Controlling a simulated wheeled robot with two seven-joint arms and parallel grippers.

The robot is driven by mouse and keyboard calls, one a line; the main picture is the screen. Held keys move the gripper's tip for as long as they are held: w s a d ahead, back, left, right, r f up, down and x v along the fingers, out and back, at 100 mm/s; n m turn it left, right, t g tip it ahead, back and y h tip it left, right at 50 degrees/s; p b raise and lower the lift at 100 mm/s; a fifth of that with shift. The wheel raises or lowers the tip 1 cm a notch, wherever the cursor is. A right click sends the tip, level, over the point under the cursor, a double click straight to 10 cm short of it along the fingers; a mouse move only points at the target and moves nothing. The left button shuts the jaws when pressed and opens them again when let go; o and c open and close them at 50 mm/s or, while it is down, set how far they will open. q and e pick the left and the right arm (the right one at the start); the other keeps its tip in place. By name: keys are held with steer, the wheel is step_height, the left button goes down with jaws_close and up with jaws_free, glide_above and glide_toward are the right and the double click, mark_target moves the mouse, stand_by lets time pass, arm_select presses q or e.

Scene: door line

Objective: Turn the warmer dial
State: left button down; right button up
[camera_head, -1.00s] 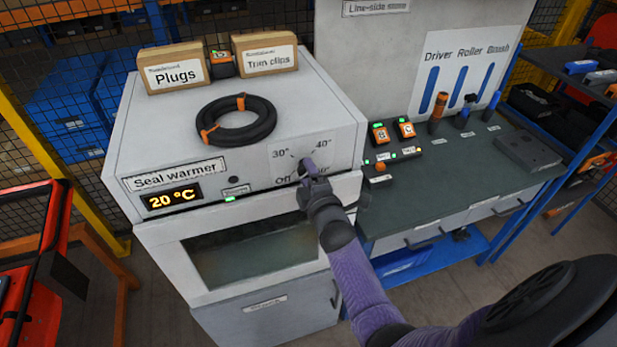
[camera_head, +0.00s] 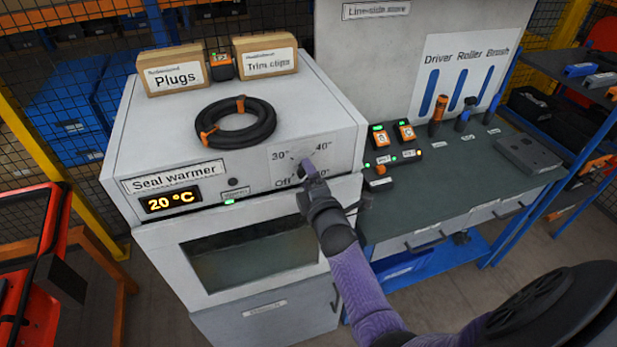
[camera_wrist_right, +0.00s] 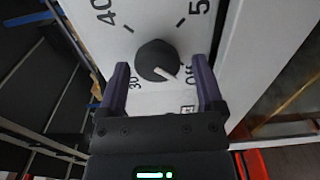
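The warmer dial (camera_wrist_right: 157,60) is a round black knob with a white pointer line on a pale panel. In the right wrist view its pointer points to the lower right, toward the Off mark. In the head view my right gripper mostly hides it. My right gripper (camera_head: 309,168) is at the front of the seal warmer (camera_head: 235,110). In the wrist view its two purple fingers (camera_wrist_right: 162,72) are open, one on each side of the dial, with gaps; I cannot tell whether the tips reach around it. The display (camera_head: 171,200) reads 20 °C. My left gripper is not in view.
A black cable ring (camera_head: 237,122) and boxes marked Plugs (camera_head: 173,72) and Trim clips (camera_head: 266,58) are on top of the warmer. To the right is a green-topped bench (camera_head: 440,185) with small orange-and-black devices and tools. An orange cart (camera_head: 40,270) is at left.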

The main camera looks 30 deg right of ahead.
steer(key=shift+o, duration=0.2)
steer(key=v, duration=1)
steer(key=shift+d, duration=0.1)
